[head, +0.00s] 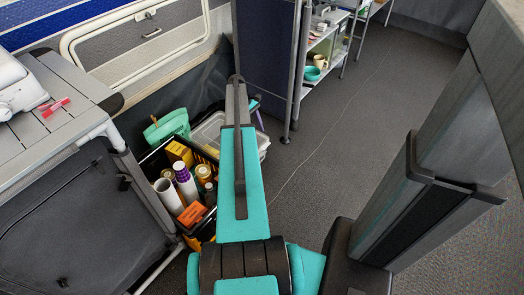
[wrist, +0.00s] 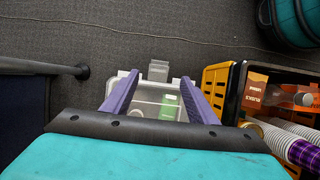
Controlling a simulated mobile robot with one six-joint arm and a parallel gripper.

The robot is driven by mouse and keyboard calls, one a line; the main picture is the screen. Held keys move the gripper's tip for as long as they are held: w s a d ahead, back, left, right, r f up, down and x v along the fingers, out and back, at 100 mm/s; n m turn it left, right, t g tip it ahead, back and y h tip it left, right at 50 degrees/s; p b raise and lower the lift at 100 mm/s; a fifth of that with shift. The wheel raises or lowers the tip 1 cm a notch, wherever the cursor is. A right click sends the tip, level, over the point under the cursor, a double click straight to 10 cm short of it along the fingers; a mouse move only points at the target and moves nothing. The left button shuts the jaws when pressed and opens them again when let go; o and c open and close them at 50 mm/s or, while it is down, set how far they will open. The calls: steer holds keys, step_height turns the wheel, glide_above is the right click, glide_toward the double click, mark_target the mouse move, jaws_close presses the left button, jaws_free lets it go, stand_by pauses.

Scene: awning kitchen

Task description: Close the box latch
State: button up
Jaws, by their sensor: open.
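The box (wrist: 145,92) is a clear, pale container on the floor, with a green item visible inside it in the wrist view. The latch shows just beyond the gap between the fingertips; I cannot tell whether the fingers touch the box. In the head view the box (head: 211,131) is partly hidden behind my teal arm, and its latch cannot be made out.
A yellow crate part (wrist: 213,93) is near the right finger. A slatted table (head: 50,118) is at left, a dark partition (head: 265,50) behind. Grey floor (head: 370,110) is open to the right.

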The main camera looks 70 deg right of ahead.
mark_target(263, 154)
steer(key=b+x, duration=0.3)
steer(key=x, duration=0.8)
steer(key=shift+s+f, duration=0.1)
steer(key=shift+f, duration=0.15)
steer(key=c, duration=0.7)
steer(key=shift+d, duration=0.1)
steer(key=shift+c, duration=1)
